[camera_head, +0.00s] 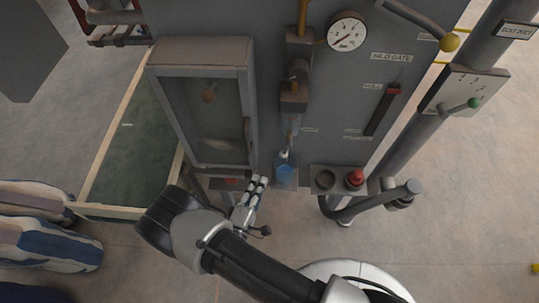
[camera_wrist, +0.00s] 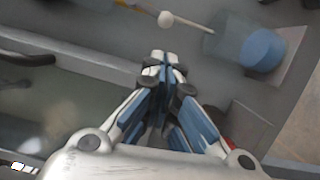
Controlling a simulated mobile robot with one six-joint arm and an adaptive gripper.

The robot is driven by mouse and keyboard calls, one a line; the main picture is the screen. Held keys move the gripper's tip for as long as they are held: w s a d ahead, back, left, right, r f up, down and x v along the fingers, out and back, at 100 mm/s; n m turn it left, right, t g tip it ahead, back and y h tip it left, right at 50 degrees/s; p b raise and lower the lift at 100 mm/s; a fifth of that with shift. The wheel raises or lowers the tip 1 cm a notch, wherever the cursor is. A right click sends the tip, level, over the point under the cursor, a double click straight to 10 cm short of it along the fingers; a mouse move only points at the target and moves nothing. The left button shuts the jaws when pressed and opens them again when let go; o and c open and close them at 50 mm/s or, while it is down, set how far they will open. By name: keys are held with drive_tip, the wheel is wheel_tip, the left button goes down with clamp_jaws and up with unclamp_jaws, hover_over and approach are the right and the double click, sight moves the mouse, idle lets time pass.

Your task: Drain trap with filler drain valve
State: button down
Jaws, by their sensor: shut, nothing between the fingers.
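The blue cup also shows at upper right in the wrist view (camera_wrist: 262,50), near a thin rod with a white ball end (camera_wrist: 165,18). My gripper (camera_head: 259,181) is shut and empty, left of the blue cup and apart from it. Its fingertips (camera_wrist: 164,58) point towards the machine, below the white ball.
A glazed cabinet door (camera_head: 208,110) is left of the fitting. A pressure gauge (camera_head: 347,32), a slotted gate lever (camera_head: 383,108) and a red button (camera_head: 354,179) are to the right. Striped sacks (camera_head: 45,240) lie at far left. Open floor (camera_head: 480,220) is at right.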

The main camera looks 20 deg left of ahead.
sight(286, 149)
drive_tip(key=w+b, duration=0.1)
drive_tip(key=w, duration=0.8)
drive_tip(key=shift+w+d+r+b, duration=0.15)
drive_tip(key=shift+w+d+b, duration=0.05)
drive_tip(key=shift+d+b, duration=0.15)
drive_tip(key=shift+w+d+f+b, duration=0.1)
drive_tip(key=shift+d+f+b, duration=0.1)
drive_tip(key=shift+d, duration=0.25)
drive_tip(key=shift+w+d+f+b, duration=0.1)
drive_tip(key=shift+d+f+b, duration=0.1)
drive_tip(key=shift+d, duration=0.2)
